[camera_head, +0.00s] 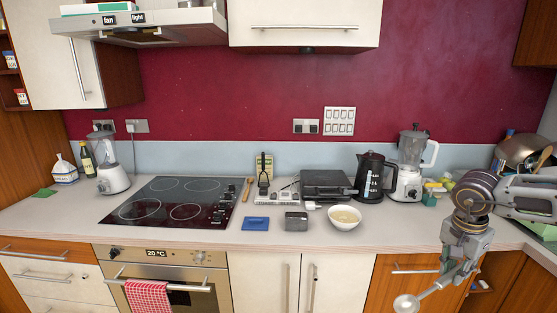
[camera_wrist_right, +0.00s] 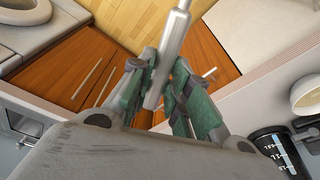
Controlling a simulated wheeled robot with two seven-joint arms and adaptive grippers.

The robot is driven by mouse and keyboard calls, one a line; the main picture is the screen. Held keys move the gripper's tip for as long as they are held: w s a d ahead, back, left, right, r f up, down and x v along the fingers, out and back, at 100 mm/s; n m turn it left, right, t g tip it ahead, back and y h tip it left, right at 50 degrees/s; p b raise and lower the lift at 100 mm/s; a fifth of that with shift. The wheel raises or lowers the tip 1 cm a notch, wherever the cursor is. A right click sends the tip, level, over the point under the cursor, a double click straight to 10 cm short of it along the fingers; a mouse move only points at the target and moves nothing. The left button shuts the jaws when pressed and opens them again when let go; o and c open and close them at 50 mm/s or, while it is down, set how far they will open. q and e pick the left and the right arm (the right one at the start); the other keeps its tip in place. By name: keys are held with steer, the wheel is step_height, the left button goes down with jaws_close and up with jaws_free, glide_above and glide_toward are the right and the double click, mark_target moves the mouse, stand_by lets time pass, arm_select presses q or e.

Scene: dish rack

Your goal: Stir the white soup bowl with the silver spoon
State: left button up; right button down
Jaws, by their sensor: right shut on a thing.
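The white soup bowl (camera_head: 334,226) holds pale yellowish soup and stands upright near the counter's front edge, right of centre. My right gripper (camera_head: 452,278) is at the lower right, in front of the counter and below its top. It is shut on the handle of the silver spoon (camera_head: 406,304), whose round end points down and to the left, away from the bowl. In the right wrist view the silver handle (camera_wrist_right: 172,45) runs up between the finger pads (camera_wrist_right: 160,90). Part of a white bowl (camera_wrist_right: 306,98) shows at that view's right edge. My left gripper is not in view.
Behind the bowl are a black kettle (camera_head: 371,177), a blender (camera_head: 410,172) and a dark grill (camera_head: 327,184). A small grey box (camera_head: 296,222) and a blue item (camera_head: 256,223) lie to its left. The counter (camera_head: 405,228) right of the bowl is clear.

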steer(key=shift+w+f+n, duration=0.1)
steer(key=shift+w+n, duration=0.1)
steer(key=shift+n, duration=0.2)
steer(key=shift+s+d+n, duration=0.1)
steer(key=shift+s+n, duration=0.1)
steer(key=shift+n, duration=0.1)
steer(key=shift+d+n+t, duration=0.3)
steer(key=shift+d+n, duration=0.25)
steer(key=shift+n, duration=0.25)
steer(key=shift+w+d+r+n, duration=0.1)
steer(key=shift+d+r+n, duration=0.3)
steer(key=shift+d+n, duration=0.25)
steer(key=shift+d+r, duration=0.1)
steer(key=shift+d, duration=0.3)
steer(key=s+d+f+n, duration=0.2)
steer(key=d+f+n, duration=0.1)
steer(key=d, duration=0.5)
steer(key=shift+s+y, duration=0.15)
steer(key=shift+y, duration=0.25)
